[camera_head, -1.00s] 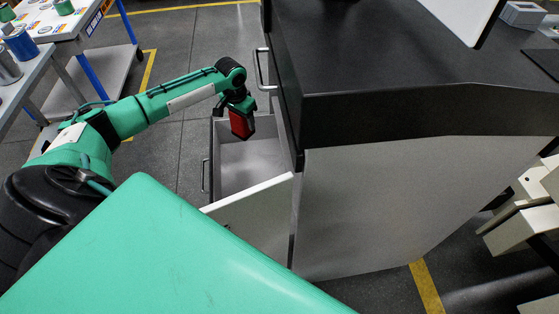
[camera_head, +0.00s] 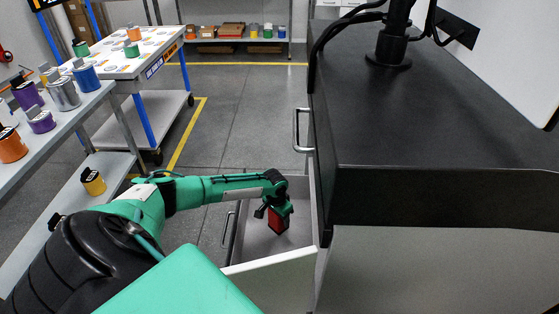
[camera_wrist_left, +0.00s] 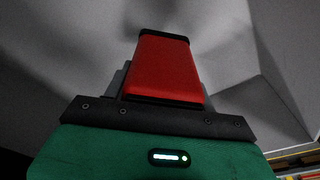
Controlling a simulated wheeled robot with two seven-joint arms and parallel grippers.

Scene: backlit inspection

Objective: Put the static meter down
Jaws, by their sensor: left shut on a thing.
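The static meter (camera_head: 279,221) is a small red block with a dark end. It also shows in the left wrist view (camera_wrist_left: 166,68), where it sticks out from my gripper. My left gripper (camera_head: 276,212) is shut on it and points down inside the open drawer (camera_head: 238,244) of the dark-topped cabinet. In the left wrist view, grey drawer walls surround the meter and a dark shadow lies beside it. I cannot tell whether the meter touches the drawer floor. My right gripper is not in view.
The black cabinet top (camera_head: 420,120) overhangs the drawer on the right. A handle (camera_head: 299,131) juts from the cabinet above the drawer. Benches with several coloured cans (camera_head: 62,93) stand at the left. Open floor (camera_head: 240,110) lies beyond the drawer.

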